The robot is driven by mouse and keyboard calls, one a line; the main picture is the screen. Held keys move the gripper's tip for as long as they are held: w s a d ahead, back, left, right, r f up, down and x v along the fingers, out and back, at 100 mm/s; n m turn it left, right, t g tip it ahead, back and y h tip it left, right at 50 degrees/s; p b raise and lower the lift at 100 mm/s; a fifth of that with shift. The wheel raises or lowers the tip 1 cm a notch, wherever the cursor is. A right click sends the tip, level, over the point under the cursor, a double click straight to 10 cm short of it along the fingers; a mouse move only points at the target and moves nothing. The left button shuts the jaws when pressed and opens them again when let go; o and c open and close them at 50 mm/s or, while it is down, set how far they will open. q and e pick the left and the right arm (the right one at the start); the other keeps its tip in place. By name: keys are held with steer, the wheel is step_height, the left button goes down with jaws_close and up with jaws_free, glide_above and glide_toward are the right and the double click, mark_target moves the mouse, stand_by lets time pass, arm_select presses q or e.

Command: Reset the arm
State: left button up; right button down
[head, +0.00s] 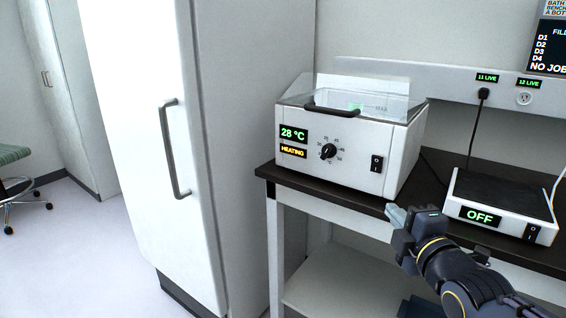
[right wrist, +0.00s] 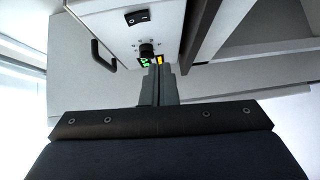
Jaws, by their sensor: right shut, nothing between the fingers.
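My right gripper (head: 391,212) reaches in from the lower right in the head view. It is in front of the bench's front edge, below the right side of the water bath. Its fingers are shut with nothing between them. In the right wrist view the closed fingers (right wrist: 158,86) point toward the front of the water bath, with its knob and displays beyond the tips. My left gripper is in neither view.
The white water bath (head: 348,172) shows 28 °C and HEATING on the dark bench (head: 330,196). A flat device reading OFF (head: 500,222) sits to its right. A tall white cabinet (head: 150,115) stands left. Open floor (head: 75,255) and a green chair (head: 14,155) are at far left.

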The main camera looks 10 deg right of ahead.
steer(key=s+a+f+m+g+y, duration=0.2)
steer(key=s+a+f+m+g, duration=0.4)
steer(key=s+f+m, duration=0.3)
steer(key=s+a+f+m+g+y, duration=0.3)
steer(key=s+a+f+m+g, duration=0.25)
steer(key=s+f+m, duration=0.3)
step_height(320, 180, up, 18)
steer(key=a+p, duration=0.1)
steer(key=p, duration=1.6)
steer(key=shift+s+f+m+p, duration=0.25)
steer(key=shift+s+m+p, duration=0.1)
steer(key=shift+s, duration=0.1)
